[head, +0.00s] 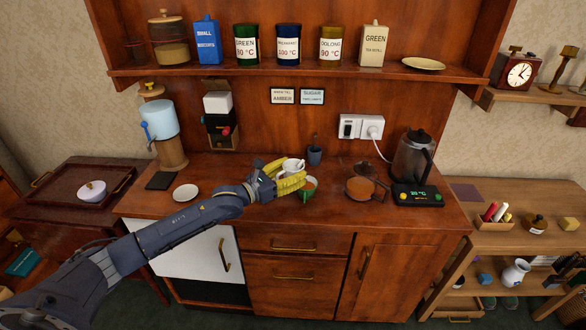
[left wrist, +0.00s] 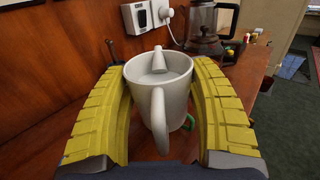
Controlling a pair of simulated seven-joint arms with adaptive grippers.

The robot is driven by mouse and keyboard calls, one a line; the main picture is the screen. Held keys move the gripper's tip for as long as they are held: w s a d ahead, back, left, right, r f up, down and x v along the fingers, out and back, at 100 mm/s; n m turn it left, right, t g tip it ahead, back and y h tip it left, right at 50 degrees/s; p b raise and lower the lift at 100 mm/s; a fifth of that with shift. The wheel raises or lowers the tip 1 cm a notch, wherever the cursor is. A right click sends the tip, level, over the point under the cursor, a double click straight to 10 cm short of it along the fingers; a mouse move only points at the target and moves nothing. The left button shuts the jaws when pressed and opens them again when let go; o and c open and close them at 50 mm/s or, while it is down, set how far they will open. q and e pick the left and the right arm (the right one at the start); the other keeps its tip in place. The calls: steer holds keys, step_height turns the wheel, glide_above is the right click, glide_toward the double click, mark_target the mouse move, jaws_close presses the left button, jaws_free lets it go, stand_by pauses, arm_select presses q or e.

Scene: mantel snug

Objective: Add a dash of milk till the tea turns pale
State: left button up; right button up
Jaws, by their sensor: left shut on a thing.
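A white milk jug (head: 293,165) with a spout and handle is between the yellow fingers of my left gripper (head: 288,181), which is shut on it above the counter. In the left wrist view the jug (left wrist: 158,95) looks upright, with pale milk inside. Beside and partly behind the fingers, a green cup (head: 307,193) stands on the counter, with reddish-brown tea showing at its top. In the left wrist view only a bit of its green handle (left wrist: 189,122) shows; the jug and finger hide the rest. My right gripper is not in view.
A glass teapot (head: 360,188) of amber tea stands right of the cup. A dark blue pot (head: 314,156) is behind the jug. A white saucer (head: 186,192) lies left. Cards on the wall (head: 283,96) read amber and sugar.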

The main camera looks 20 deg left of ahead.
arm_select(q)
steer(key=shift+f, duration=0.45)
steer(key=shift+s+a+r+g+y, duration=0.15)
steer(key=shift+r+g+y, duration=0.1)
steer(key=shift+g+y, duration=0.25)
steer(key=shift+s+d+r+g+y, duration=0.1)
steer(key=shift+r+g+y, duration=0.15)
steer(key=shift+g, duration=0.45)
steer(key=shift+g+y, duration=0.35)
steer(key=shift+g, duration=0.15)
steer(key=shift+a+r+g+y, duration=0.15)
steer(key=shift+g+y, duration=0.25)
steer(key=shift+g, duration=0.1)
steer(key=shift+g+y, duration=0.9)
steer(key=shift+g, duration=0.5)
stand_by(0.8)
steer(key=shift+g+y, duration=0.3)
steer(key=shift+g, duration=0.2)
stand_by(0.5)
steer(key=shift+s+t+h, duration=0.1)
steer(key=shift+t+h, duration=0.4)
steer(key=shift+t, duration=0.2)
steer(key=shift+t+h, duration=0.4)
steer(key=shift+t, duration=0.3)
